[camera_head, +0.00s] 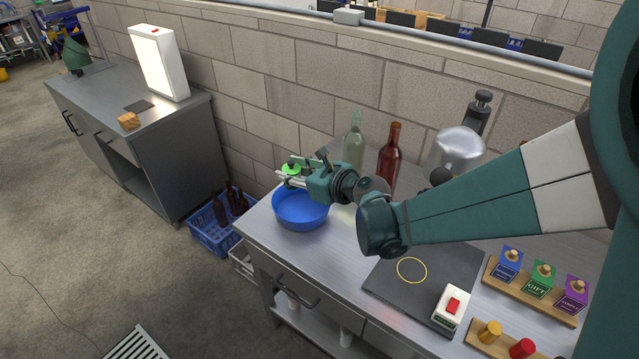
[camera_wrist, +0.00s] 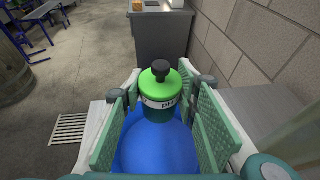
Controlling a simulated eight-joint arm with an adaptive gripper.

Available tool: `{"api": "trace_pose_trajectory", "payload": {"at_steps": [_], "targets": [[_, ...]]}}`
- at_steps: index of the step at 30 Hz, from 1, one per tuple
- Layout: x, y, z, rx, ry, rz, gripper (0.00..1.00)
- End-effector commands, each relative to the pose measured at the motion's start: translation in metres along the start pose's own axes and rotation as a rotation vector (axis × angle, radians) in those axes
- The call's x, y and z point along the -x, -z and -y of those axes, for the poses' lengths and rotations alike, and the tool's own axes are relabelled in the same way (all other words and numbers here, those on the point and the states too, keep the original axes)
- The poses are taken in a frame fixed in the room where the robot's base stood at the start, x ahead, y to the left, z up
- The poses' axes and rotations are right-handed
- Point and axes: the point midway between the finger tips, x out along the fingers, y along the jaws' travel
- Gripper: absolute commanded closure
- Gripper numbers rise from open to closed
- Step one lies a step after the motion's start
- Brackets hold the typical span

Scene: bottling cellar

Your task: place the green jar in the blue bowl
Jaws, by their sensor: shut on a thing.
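The green jar (camera_wrist: 158,102) has a bright green top, a black knob and a pale label band with dark letters. My gripper (camera_wrist: 160,110) is shut on it, with a textured pad on each side in the wrist view. In the head view the jar's green top (camera_head: 291,169) shows at the tip of my gripper (camera_head: 292,177), above the blue bowl (camera_head: 302,212). The bowl stands at the left end of the steel bench. In the wrist view the blue bowl (camera_wrist: 150,155) lies below and behind the jar. The jar's lower part is hidden in the head view.
A clear bottle (camera_head: 353,150) and a red-brown bottle (camera_head: 390,155) stand behind my gripper near the wall. A dark mat (camera_head: 400,285), a red-button box (camera_head: 451,307) and a rack of small boxes (camera_head: 530,290) lie to the right. A blue crate (camera_head: 210,235) is on the floor.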

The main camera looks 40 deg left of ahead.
Motion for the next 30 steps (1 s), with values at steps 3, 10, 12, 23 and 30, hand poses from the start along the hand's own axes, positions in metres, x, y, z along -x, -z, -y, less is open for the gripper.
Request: {"api": "trace_pose_trajectory", "payload": {"at_steps": [3,10,12,23,30], "targets": [[0.000,0.000,0.000,0.000,0.000,0.000,0.91],[-0.001,0.001,0.000,0.000,0.000,0.000,0.91],[-0.002,0.004,0.000,0.000,0.000,0.000,0.91],[-0.017,0.044,0.000,0.000,0.000,0.000,0.91],[-0.022,0.059,0.000,0.000,0.000,0.000,0.91]]}}
